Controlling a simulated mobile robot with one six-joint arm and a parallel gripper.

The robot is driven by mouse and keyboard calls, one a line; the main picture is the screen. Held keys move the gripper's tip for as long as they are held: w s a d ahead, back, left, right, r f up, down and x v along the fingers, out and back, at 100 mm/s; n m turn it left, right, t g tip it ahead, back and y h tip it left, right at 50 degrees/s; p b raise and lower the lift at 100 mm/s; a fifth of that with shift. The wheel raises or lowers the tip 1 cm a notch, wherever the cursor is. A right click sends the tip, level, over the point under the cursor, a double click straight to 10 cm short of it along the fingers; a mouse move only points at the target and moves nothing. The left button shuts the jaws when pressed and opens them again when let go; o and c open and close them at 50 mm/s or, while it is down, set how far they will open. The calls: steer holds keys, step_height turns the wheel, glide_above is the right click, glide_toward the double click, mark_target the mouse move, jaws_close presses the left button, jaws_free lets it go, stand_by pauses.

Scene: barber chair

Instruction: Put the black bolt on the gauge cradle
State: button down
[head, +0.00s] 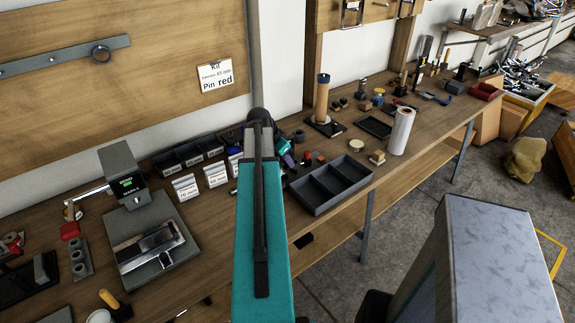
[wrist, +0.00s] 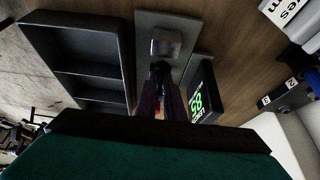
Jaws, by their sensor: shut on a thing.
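In the wrist view my gripper (wrist: 161,82) reaches up the middle of the picture, its dark fingers shut on the black bolt (wrist: 160,68). Only a small dark part of the bolt shows at the fingertips; its tilt is hard to tell. Just beyond it is a light metal block, which looks like the gauge cradle (wrist: 166,46), on a grey plate. The bolt overlaps the block's near edge in the picture; I cannot tell whether they touch. A gauge display (wrist: 197,104) with green digits stands right of the fingers. In the head view my arm hides the bolt and cradle.
A dark divided tray (head: 330,184) lies right of my arm; it also shows left of the gauge in the wrist view (wrist: 82,92). Label cards and dark bins (head: 190,153) stand along the wall. A device with a green display (head: 126,183) is at left.

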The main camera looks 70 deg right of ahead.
steer(key=shift+f+p, duration=0.3)
steer(key=shift+f, duration=0.8)
steer(key=shift+f, duration=0.25)
steer(key=c, duration=1.9)
jaws_free()
steer(key=shift+o, duration=0.2)
steer(key=shift+r, duration=0.15)
steer(key=shift+r, duration=0.15)
steer(key=b+v, duration=0.2)
steer(key=v, duration=1)
